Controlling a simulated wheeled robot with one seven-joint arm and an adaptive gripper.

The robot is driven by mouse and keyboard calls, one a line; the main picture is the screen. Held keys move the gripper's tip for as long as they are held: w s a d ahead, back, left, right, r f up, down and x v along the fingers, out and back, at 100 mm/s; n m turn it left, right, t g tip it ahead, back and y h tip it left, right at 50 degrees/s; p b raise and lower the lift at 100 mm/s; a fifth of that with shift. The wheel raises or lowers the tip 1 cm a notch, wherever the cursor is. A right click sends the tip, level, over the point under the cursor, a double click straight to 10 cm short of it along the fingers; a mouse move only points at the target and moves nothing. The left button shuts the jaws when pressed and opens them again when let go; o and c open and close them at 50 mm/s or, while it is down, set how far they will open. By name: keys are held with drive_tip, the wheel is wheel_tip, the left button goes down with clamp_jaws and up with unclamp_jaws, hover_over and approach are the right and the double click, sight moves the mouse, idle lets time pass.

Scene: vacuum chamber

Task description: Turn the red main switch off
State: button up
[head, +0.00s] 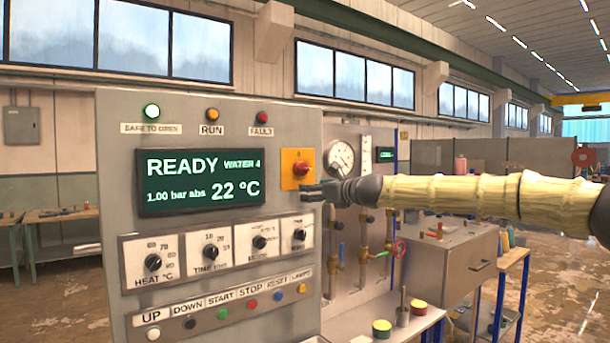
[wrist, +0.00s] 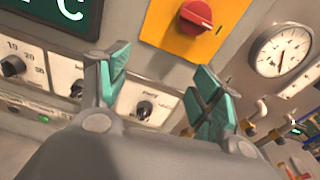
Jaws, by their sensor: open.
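The red main switch (head: 301,168) is a rotary knob on a yellow-orange plate (head: 290,181) at the upper right of the grey control panel. In the wrist view the red knob (wrist: 195,16) shows at the top, above and beyond my fingers, on its yellow plate (wrist: 165,28). My gripper (head: 308,191) is just below the knob in the head view. In the wrist view my gripper (wrist: 163,98) has its two teal-padded fingers spread wide with nothing between them. I see no contact with the knob.
The panel has a lit display (head: 203,182) reading READY and 22 °C, dials such as the heat dial (head: 152,262), and a row of push buttons below. A gauge (head: 340,158) and pipes with valves stand right of the panel. A bench with coloured pots (head: 382,328) is lower right.

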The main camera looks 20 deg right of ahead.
drive_tip(key=m+t, duration=0.1)
approach(305, 168)
drive_tip(key=shift+p+x, duration=2.1)
drive_tip(key=shift+x, duration=2.85)
drive_tip(key=shift+d, duration=0.1)
